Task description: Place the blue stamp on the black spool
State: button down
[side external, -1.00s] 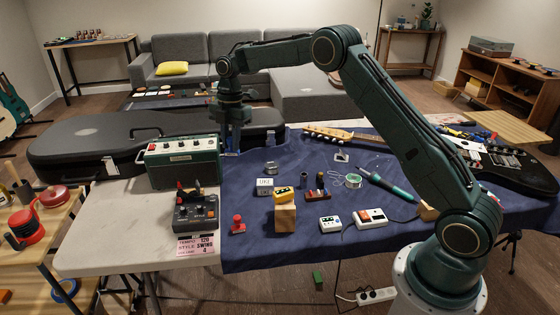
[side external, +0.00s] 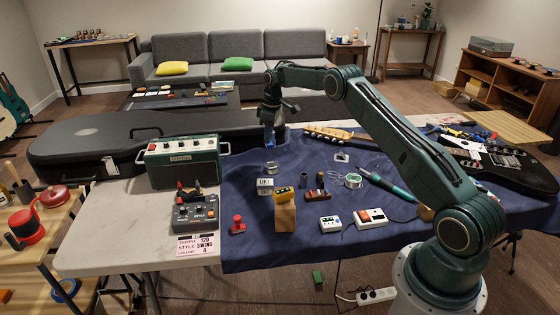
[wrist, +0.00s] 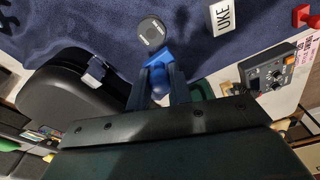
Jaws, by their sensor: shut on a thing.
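My gripper (side external: 269,135) is above the back part of the blue cloth, shut on the blue stamp (wrist: 157,60). In the wrist view the stamp sticks out between the two fingers (wrist: 158,82). In the side view only a small bit of blue shows under the fingertips. A round black-topped piece with a pale rim (wrist: 152,31), which looks like the black spool, lies just beyond the stamp in the wrist view. In the side view it seems to be the low round piece (side external: 271,168) behind the UKE box, in front of and below my gripper. The stamp looks apart from it.
The white UKE box (side external: 265,187) stands close in front of the round piece. A yellow pedal on a wooden block (side external: 285,217), a dark cylinder (side external: 304,179) and a wire coil (side external: 353,181) are nearby. The green amplifier (side external: 182,163) and black case (side external: 80,150) are left.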

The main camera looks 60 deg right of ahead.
aim_at(271, 143)
jog(key=shift+m, duration=0.5)
jog(key=shift+d+f, duration=0.2)
jog(key=shift+f, duration=0.55)
jog(key=shift+d+f, duration=0.25)
jog(key=shift+f, duration=0.5)
jog(key=shift+d+f, duration=0.2)
jog(key=shift+f, duration=0.55)
jog(key=shift+s+f, duration=0.1)
jog(key=shift+f, duration=0.05)
jog(key=shift+f, duration=1.85)
jog(key=shift+f, duration=0.15)
jog(key=c, duration=1.3)
grip_release()
jog(key=r, duration=0.4)
jog(key=s+r, duration=0.1)
jog(key=r, duration=0.7)
jog(key=shift+s+d+r, duration=0.15)
jog(key=shift+d, duration=0.1)
